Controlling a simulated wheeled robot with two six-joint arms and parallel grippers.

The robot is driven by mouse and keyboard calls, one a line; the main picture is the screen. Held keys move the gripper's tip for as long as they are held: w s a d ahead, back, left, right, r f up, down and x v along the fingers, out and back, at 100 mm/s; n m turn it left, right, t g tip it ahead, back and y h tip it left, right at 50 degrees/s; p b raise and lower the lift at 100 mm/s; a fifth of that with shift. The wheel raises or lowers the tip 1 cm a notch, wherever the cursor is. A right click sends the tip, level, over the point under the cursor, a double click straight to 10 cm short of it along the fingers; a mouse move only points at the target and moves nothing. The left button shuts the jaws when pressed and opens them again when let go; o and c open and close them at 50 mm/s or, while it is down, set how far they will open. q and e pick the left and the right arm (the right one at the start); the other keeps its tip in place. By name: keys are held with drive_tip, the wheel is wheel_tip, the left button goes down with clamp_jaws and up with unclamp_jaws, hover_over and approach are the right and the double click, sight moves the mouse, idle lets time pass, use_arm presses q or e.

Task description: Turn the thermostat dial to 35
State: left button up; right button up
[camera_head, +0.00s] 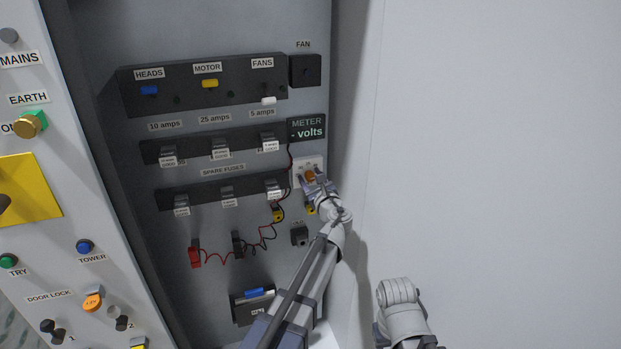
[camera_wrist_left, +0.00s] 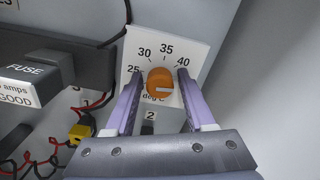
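The thermostat dial is an orange knob (camera_head: 311,175) on a white plate on the cabinet's back panel. In the left wrist view the knob (camera_wrist_left: 160,81) sits under the marks 25, 30, 35 and 40 on the plate (camera_wrist_left: 190,45). Its pale pointer line lies roughly level toward the right, below the 40 and away from the 35. My left gripper (camera_head: 314,181) is at the plate. Its purple fingers (camera_wrist_left: 160,88) are open, one on each side of the knob, with small gaps seeming to show.
Fuse rows (camera_head: 222,192) and red and black wires (camera_head: 265,236) lie left of the dial. The meter (camera_head: 307,128) is above it. A dark block (camera_head: 300,236) is below. A pale plain wall (camera_head: 480,150) stands close on the right.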

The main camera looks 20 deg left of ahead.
use_arm(q)
clamp_jaws()
idle(0.5)
drive_tip(key=n, duration=0.8)
drive_tip(key=shift+n, duration=0.3)
drive_tip(key=n, duration=0.4)
drive_tip(key=shift+r, duration=0.1)
drive_tip(key=shift+n, duration=2)
drive_tip(key=shift+o, duration=1.3)
unclamp_jaws()
